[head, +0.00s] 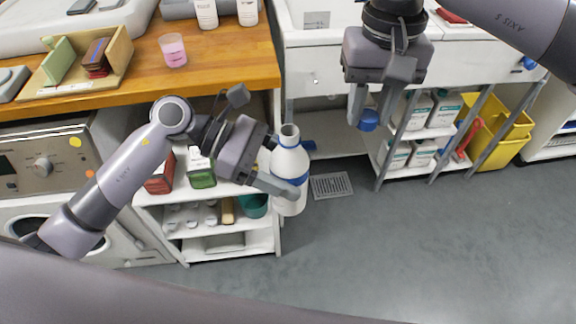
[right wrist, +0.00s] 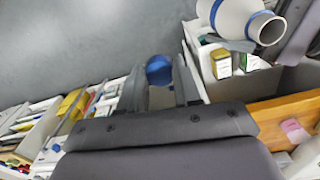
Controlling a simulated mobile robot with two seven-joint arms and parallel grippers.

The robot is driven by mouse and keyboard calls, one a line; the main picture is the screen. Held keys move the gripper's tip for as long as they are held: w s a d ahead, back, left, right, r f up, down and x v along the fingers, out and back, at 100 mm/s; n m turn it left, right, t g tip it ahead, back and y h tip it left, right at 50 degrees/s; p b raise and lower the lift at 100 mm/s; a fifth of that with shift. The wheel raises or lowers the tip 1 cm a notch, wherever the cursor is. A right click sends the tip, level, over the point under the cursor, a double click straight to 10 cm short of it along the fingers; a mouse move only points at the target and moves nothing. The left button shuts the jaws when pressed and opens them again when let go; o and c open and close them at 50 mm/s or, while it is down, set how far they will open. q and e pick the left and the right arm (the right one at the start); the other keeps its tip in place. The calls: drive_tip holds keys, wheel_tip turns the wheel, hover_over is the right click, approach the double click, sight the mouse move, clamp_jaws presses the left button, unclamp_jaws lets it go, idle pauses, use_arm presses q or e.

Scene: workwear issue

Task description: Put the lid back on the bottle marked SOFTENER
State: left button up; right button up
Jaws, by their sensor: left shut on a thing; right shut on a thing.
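A white bottle with a blue band (head: 290,163) is held upright or nearly so in my left gripper (head: 285,186), in front of the shelf unit. Its open neck shows in the head view, and its mouth also faces the camera in the right wrist view (right wrist: 268,28). Its marking cannot be read. My right gripper (head: 370,112) is shut on a blue lid (head: 369,121), right of the bottle and apart from it. The lid also shows between the fingers in the right wrist view (right wrist: 159,70).
A wooden counter (head: 140,75) holds a pink cup (head: 173,50) and a wooden organiser (head: 124,50). A white shelf unit (head: 230,243) stands behind the bottle. A yellow bin (head: 497,135) is at the right. The grey floor is clear in front.

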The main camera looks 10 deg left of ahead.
drive_tip(key=s+a+r, duration=0.2)
drive_tip(key=a+r, duration=0.1)
drive_tip(key=a, duration=0.2)
drive_tip(key=s+a+r+n, duration=0.1)
drive_tip(key=s+a+r, duration=0.1)
drive_tip(key=a+r, duration=0.2)
drive_tip(key=shift+s+a+r, duration=0.15)
drive_tip(key=shift+s+a, duration=0.15)
drive_tip(key=shift+a, duration=0.5)
drive_tip(key=shift+f, duration=2)
drive_tip(key=shift+f, duration=0.9)
drive_tip(key=shift+f, duration=0.55)
